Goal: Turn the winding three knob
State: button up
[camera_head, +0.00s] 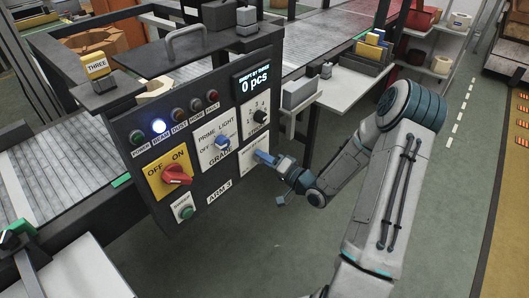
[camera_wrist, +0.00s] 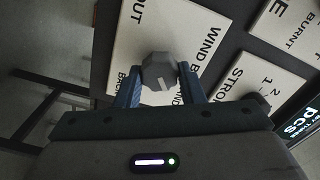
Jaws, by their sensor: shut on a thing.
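The winding knob (camera_wrist: 158,72) is a grey faceted knob on a white plate (camera_wrist: 205,35) lettered "WIND" and "OUT", with other words partly covered. In the wrist view my gripper (camera_wrist: 159,76) has its two blue fingers shut on either side of the knob. A pale mark shows on the knob's face. In the head view my gripper (camera_head: 264,157) reaches the lower right plate of the dark control panel (camera_head: 228,190), and its fingers hide the knob there. A yellow "THREE" sign (camera_head: 96,65) stands at the panel's top left.
The panel also bears a red switch (camera_head: 177,175) on yellow, a blue grade knob (camera_head: 222,142), a black stroke knob (camera_head: 260,116), a green button (camera_head: 184,212) and a display (camera_head: 254,82) reading "0 pcs". A roller conveyor (camera_head: 210,55) runs behind. Floor right of my arm is clear.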

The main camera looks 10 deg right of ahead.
jog(key=shift+s+f+m+p, duration=0.1)
jog(key=shift+m+p, duration=1)
jog(key=shift+m, duration=0.8)
jog(key=shift+f+m+p, duration=0.1)
jog(key=shift+m+p, duration=1)
jog(key=shift+m, duration=0.8)
jog(key=o, duration=1)
jog(key=shift+d, duration=0.1)
jog(key=v, duration=1.3)
jog(key=shift+s+b, duration=0.3)
jog(key=shift+s, duration=0.05)
jog(key=shift+d, duration=0.15)
